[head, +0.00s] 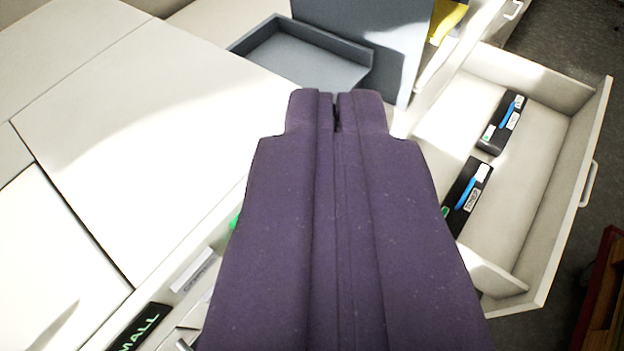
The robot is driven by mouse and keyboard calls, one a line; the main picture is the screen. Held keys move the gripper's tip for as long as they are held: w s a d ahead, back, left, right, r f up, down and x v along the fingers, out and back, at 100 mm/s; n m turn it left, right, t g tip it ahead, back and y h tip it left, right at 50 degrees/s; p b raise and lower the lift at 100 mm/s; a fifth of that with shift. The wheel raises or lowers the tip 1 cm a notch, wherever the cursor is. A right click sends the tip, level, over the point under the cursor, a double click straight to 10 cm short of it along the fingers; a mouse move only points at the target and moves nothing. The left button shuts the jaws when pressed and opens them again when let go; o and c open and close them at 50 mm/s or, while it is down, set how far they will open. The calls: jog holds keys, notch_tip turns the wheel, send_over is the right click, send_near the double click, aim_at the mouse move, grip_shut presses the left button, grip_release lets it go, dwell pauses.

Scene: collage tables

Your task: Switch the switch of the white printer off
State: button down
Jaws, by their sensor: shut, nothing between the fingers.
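My purple gripper (337,104) fills the middle of the head view, its fingers together and empty, pointing away toward a grey tray. Large flat white panels (140,130) with dark seams spread over the left; I cannot tell whether they are part of the white printer. No switch can be made out. A small green spot (235,221) shows at the gripper's left edge, mostly hidden behind it. My gripper covers much of the centre and lower middle.
A grey tray (285,60) and upright grey panel (372,35) stand beyond the fingertips. At right, an open white drawer (535,150) holds two black cartridges (502,122) (467,196). A black label (140,330) reading "MALL" is at lower left. Dark floor lies far right.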

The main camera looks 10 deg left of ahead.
jog(key=w+d+f+m+g+y+p, duration=0.1)
jog(key=w+f+m+g+p, duration=0.1)
jog(key=f+p, duration=0.5)
jog(key=w+d+f+m+g+p, duration=0.2)
jog(key=w+f+m+g+p, duration=0.1)
jog(key=f+p, duration=0.5)
jog(key=shift+d+g+y+p, duration=0.15)
jog(key=shift+g+y+p, duration=0.25)
jog(key=shift+g+p, duration=0.5)
jog(key=shift+w, duration=0.1)
jog(key=w+a+f, duration=0.5)
jog(key=w+f, duration=0.2)
jog(key=w, duration=0.1)
jog(key=shift+w, duration=0.25)
jog(key=shift+r, duration=0.1)
